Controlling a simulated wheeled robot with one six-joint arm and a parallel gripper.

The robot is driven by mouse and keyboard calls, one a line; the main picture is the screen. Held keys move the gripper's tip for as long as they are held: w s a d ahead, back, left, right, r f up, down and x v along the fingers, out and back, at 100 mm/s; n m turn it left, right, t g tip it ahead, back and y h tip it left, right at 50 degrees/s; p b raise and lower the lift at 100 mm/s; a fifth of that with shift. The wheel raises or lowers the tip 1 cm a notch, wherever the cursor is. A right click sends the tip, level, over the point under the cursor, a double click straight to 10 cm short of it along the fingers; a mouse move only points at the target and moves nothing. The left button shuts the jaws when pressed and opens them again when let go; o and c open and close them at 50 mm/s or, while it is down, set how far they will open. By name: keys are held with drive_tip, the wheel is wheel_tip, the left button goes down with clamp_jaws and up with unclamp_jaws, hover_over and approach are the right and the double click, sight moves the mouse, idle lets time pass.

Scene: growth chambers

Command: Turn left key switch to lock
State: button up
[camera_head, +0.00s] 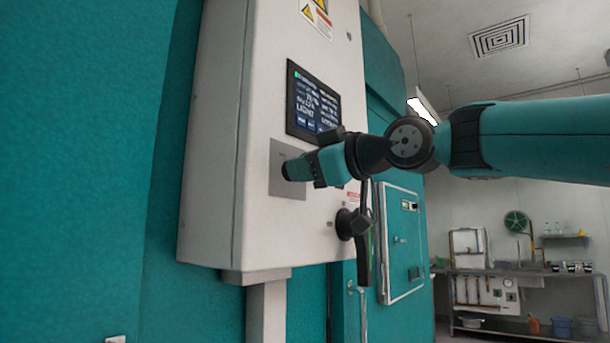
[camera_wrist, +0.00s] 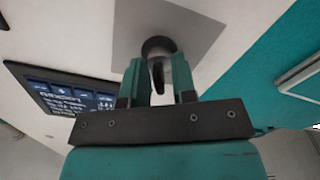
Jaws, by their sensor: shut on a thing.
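The key switch is a dark round collar (camera_wrist: 158,45) on a grey plate (camera_wrist: 193,20) in the wrist view. The grey plate also shows in the head view (camera_head: 290,188), on the front of a white control box. My gripper (camera_wrist: 158,76) is at this switch, its two teal fingers closed on either side of a small dark key (camera_wrist: 157,72). The key's turn angle is hard to tell. In the head view my gripper (camera_head: 286,170) reaches the plate from the right and hides the switch.
A lit screen (camera_head: 312,102) sits just above my gripper on the white box (camera_head: 222,140); it also shows in the wrist view (camera_wrist: 68,95). A black handle (camera_head: 353,223) sticks out below right. A teal chamber wall (camera_head: 95,150) stands left. A bench (camera_head: 520,275) is far right.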

idle(0.5)
drive_tip(key=o, duration=0.6)
drive_tip(key=shift+b+v, duration=2.35)
drive_tip(key=shift+v, duration=6.35)
drive_tip(key=shift+w+f, duration=0.1)
drive_tip(key=shift+f, duration=0.05)
